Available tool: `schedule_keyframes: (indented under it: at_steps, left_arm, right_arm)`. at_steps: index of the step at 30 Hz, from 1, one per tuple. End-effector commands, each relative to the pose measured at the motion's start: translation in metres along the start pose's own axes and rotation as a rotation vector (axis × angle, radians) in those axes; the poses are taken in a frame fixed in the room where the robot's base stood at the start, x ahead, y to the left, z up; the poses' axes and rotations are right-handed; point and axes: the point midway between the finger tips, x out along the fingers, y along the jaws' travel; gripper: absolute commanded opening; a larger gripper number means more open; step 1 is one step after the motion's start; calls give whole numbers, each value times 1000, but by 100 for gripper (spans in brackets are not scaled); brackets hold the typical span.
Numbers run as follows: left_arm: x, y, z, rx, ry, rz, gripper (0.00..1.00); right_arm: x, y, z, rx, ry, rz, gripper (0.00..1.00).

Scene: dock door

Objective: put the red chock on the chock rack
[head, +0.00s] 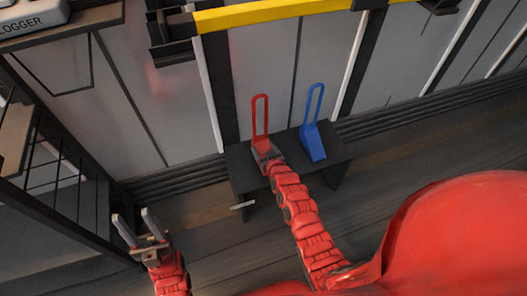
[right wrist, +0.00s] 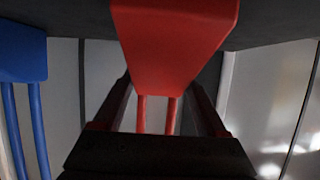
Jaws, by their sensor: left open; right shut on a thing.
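The red chock (head: 262,145), with an upright loop handle, is at the left part of a low dark rack (head: 240,163), which I take for the chock rack. My right gripper (head: 268,158) is shut on it; the arm hides part of its wedge. In the right wrist view the red wedge (right wrist: 175,45) sits between the two dark fingers, its handle running down between them. Its base is at the dark rack surface (right wrist: 275,22); I cannot tell whether it touches. My left gripper (head: 137,228) is open and empty, low at the left, away from the rack.
A blue chock (head: 314,140) stands on the rack to the right of the red one; it also shows in the right wrist view (right wrist: 22,55). A yellow bar (head: 270,15) crosses the panelled wall above. A dark frame stands at the left. Floor (head: 400,170) right of the rack is clear.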

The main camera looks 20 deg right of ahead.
Motion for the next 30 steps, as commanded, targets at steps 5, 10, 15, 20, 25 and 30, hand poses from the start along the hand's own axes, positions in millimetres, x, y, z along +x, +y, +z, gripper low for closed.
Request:
schedule_keyframes:
  at_steps: [5, 10, 15, 20, 25, 30]
  left_arm:
    - [-2, 0, 0, 0, 0, 0, 50]
    - [-4, 0, 1, 0, 0, 0, 50]
    - [-3, 0, 0, 0, 0, 0, 50]
    - [-4, 0, 1, 0, 0, 0, 50]
    - [0, 0, 0, 0, 0, 0, 50]
    - [10, 0, -2, 0, 0, 0, 50]
  right_arm:
    - [2, 0, 1, -1, 7, 0, 0]
    - [3, 0, 3, -1, 6, 0, 0]
    - [2, 0, 3, -1, 4, 0, 100]
    - [2, 0, 4, -1, 3, 0, 100]
    - [-2, 0, 2, -1, 2, 0, 100]
    - [-27, 1, 0, -1, 3, 2, 100]
